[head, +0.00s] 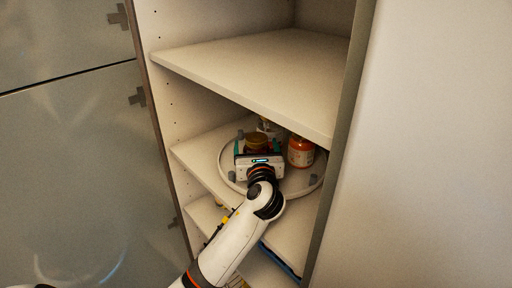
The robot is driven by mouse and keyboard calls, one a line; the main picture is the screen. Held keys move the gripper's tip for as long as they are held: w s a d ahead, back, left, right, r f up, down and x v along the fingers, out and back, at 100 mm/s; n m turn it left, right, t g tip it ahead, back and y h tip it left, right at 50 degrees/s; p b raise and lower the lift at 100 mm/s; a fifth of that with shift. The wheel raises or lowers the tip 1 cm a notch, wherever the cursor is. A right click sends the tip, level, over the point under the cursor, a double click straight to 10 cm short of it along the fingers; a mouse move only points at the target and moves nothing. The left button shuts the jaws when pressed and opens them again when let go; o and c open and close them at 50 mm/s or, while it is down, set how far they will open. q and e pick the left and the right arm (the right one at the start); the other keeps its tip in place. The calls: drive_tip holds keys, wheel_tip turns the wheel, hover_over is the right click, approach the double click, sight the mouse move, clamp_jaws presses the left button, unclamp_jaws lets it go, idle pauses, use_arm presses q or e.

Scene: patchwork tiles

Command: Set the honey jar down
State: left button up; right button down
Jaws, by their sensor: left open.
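A jar with a golden-brown top (257,140), likely the honey jar, stands on a round white tray (228,170) on the cupboard's middle shelf. My left gripper (259,149) reaches in from below, open, with its teal-edged fingers on either side of this jar. The gripper body hides the jar's lower part, so I cannot tell whether the fingers touch it. My right gripper is not in view.
An orange-red jar (301,152) with a pale label stands on the tray just right of my gripper. A pale patterned container (269,127) stands behind. The upper shelf (255,70) overhangs the tray and is bare. Cupboard walls close in both sides.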

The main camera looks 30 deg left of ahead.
use_arm(q)
drive_tip(key=b+v, duration=0.2)
drive_tip(key=v, duration=0.9)
drive_tip(key=shift+s+d+r, duration=0.1)
drive_tip(key=shift+s+d, duration=0.05)
drive_tip(key=shift+s, duration=0.15)
